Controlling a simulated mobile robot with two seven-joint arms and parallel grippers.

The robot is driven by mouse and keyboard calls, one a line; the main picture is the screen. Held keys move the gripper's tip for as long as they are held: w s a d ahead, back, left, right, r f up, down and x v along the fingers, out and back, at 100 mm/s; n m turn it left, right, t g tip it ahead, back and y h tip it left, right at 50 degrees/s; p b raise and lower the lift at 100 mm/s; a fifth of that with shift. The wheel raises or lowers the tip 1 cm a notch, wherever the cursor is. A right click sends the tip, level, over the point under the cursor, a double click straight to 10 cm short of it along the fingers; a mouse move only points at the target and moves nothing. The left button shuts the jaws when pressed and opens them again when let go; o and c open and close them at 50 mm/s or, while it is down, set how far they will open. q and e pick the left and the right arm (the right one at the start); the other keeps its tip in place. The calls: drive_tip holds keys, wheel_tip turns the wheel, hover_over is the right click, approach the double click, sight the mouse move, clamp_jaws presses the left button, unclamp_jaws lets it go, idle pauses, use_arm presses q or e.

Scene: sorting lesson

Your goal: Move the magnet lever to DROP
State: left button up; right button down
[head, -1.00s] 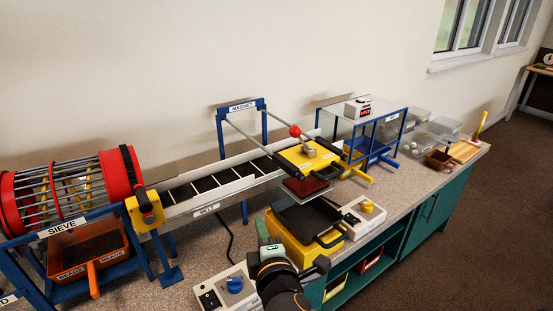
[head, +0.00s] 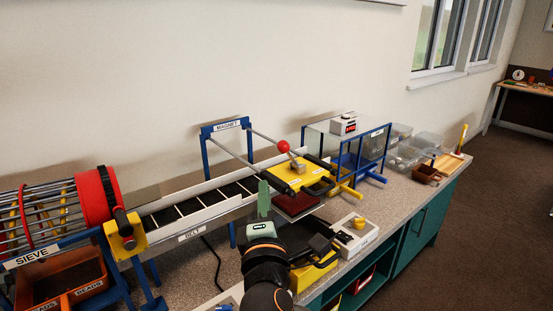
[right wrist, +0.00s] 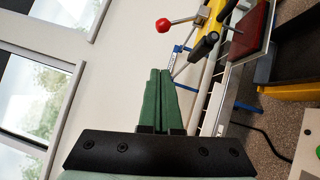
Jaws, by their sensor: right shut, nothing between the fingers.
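The magnet lever has a red ball knob (head: 283,147) on a short grey arm above the yellow magnet head (head: 300,173). The lever leans up and to the left in the head view. A dark red plate (head: 297,204) hangs under the head. In the right wrist view the red knob (right wrist: 163,25) is beyond the fingertips, apart from them. My right gripper (head: 264,190) is shut and empty, with green fingers pointing up, left of and below the knob in the head view. Its fingers (right wrist: 161,75) lie together in the wrist view. My left gripper is out of view. No DROP mark is legible.
The conveyor belt (head: 205,206) runs behind my right gripper. The blue MAGNET frame (head: 206,150) stands behind. A yellow bin (head: 316,273) and a control box with a yellow knob (head: 359,223) stand near my arm. The red sieve drum (head: 90,200) is at left.

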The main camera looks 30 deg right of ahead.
sight(289, 155)
drive_tip(key=w+d+r, duration=0.2)
drive_tip(key=w+d, duration=0.5)
drive_tip(key=shift+w+d, duration=0.2)
drive_tip(key=shift+d, duration=0.2)
drive_tip(key=shift+p, duration=0.4)
